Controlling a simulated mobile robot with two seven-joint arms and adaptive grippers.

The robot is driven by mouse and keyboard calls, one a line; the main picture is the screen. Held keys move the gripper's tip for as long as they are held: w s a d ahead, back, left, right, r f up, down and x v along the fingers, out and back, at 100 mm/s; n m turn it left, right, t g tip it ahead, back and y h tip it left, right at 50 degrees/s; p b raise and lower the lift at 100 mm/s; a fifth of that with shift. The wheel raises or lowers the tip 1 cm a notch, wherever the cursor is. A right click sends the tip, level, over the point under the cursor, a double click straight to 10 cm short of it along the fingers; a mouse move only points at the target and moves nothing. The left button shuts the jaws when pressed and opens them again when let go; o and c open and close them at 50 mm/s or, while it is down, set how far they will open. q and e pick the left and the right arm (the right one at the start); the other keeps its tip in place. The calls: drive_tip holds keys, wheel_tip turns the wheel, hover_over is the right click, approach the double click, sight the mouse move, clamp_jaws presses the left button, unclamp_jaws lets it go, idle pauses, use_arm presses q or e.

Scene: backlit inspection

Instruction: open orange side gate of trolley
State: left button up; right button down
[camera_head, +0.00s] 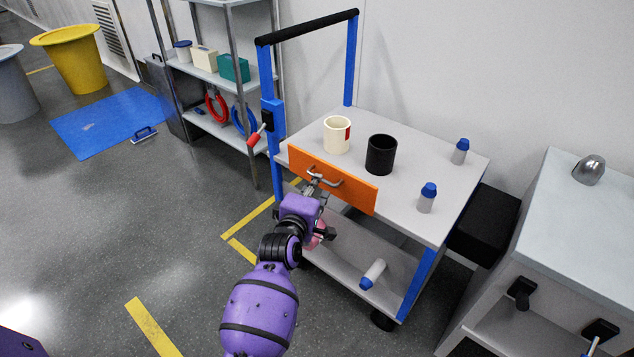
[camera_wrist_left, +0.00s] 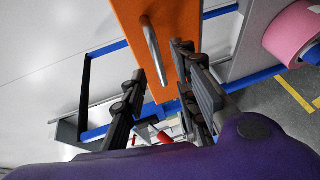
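The orange side gate (camera_head: 355,194) stands along the near edge of the trolley's top shelf (camera_head: 400,207), with a curved metal handle (camera_head: 327,178) on its outer face. My left gripper (camera_head: 315,186) is at the handle, in front of the gate. In the left wrist view, the gate (camera_wrist_left: 176,22) and the handle (camera_wrist_left: 153,52) lie ahead of the fingers. The gripper's black fingers (camera_wrist_left: 158,98) are apart, on either side of the handle's line. I cannot tell whether they touch it. My right gripper is not in view.
A cream mug (camera_head: 337,135), a black cup (camera_head: 381,155) and two blue-capped bottles (camera_head: 426,199) stand on the top shelf. Another bottle (camera_head: 374,273) lies on the lower shelf. A white cabinet (camera_head: 570,215) is at right.

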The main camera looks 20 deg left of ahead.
sight(325, 181)
use_arm(q)
drive_tip(key=shift+w+a+f, duration=0.1)
drive_tip(key=shift+w+f, duration=0.05)
drive_tip(key=shift+w, duration=0.7)
drive_tip(key=shift+w+a+f, duration=0.1)
drive_tip(key=shift+w, duration=0.75)
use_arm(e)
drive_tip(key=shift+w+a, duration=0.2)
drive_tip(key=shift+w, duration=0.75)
use_arm(q)
drive_tip(key=shift+d, duration=0.1)
drive_tip(key=shift+c, duration=0.3)
drive_tip(key=c, duration=0.6)
clamp_jaws()
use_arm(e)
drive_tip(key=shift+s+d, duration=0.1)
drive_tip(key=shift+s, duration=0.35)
use_arm(q)
drive_tip(key=shift+b, duration=0.3)
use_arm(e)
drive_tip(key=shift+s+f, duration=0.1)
